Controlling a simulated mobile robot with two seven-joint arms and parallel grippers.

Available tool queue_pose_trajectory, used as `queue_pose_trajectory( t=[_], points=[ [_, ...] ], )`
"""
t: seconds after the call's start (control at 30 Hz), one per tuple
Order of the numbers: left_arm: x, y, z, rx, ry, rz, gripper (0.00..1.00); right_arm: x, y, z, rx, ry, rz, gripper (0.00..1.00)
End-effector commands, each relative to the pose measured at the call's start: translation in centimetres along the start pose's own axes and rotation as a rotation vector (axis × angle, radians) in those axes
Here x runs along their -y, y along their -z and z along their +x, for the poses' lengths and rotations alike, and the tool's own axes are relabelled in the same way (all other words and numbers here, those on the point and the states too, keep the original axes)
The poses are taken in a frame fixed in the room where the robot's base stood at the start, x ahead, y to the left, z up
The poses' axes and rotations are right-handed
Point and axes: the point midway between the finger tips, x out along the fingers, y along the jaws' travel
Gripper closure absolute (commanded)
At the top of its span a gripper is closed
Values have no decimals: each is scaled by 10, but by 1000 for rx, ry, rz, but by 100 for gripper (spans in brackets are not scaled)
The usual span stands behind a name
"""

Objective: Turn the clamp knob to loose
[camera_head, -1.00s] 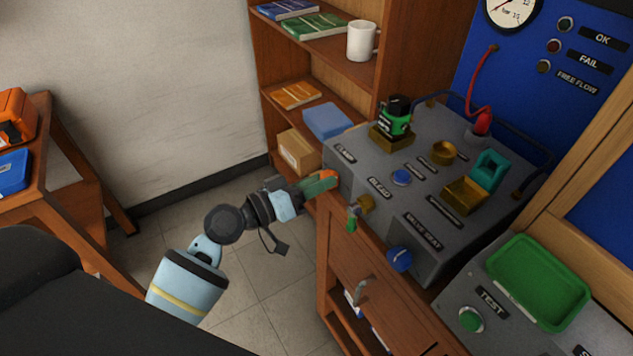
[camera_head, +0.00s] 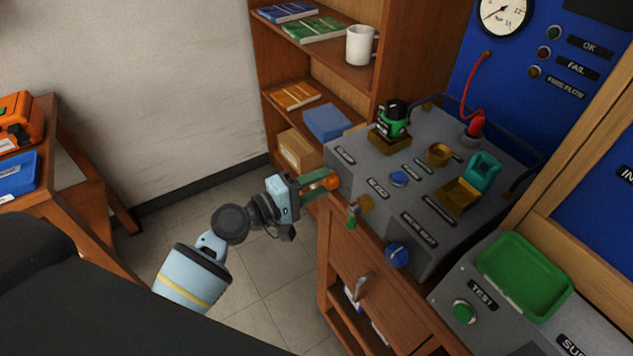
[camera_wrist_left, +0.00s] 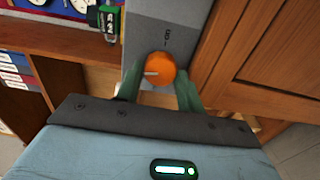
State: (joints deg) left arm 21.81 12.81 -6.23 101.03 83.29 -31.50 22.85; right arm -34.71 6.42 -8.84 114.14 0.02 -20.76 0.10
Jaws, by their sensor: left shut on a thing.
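The orange clamp knob (camera_head: 331,181) sits on the front face of the grey testbench (camera_head: 405,215), below the leftmost label. My left gripper (camera_head: 325,183) reaches it from the left, with its green fingers on either side of the knob, shut on it. In the left wrist view the knob (camera_wrist_left: 159,69) lies between the two green fingers (camera_wrist_left: 158,88), and a pale pointer mark on it points left. A small marking shows on the grey face above it. My right gripper is not in view.
A green and black regulator (camera_head: 393,120) stands in a brass seat above the knob. A brass valve with a green handle (camera_head: 354,212) and a blue knob (camera_head: 398,254) are farther right along the front.

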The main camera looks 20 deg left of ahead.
Motion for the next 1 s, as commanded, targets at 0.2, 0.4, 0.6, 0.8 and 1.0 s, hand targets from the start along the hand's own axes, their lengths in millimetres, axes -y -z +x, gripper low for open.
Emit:
queue_pose_trajectory(
  t=[0.2, 0.4, 0.6, 0.8, 1.0],
  points=[
    [-4, 1, 0, -3, -5, -204, 85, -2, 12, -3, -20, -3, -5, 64],
    [-4, 1, 0, -2, -6, -394, 85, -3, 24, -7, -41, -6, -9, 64],
    [-3, 1, 0, -1, -7, -583, 85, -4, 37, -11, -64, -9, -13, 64],
    [-4, 0, 1, 0, -7, -773, 85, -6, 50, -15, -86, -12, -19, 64],
    [-3, 0, 1, 1, -8, -961, 85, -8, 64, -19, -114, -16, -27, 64]
  ],
)
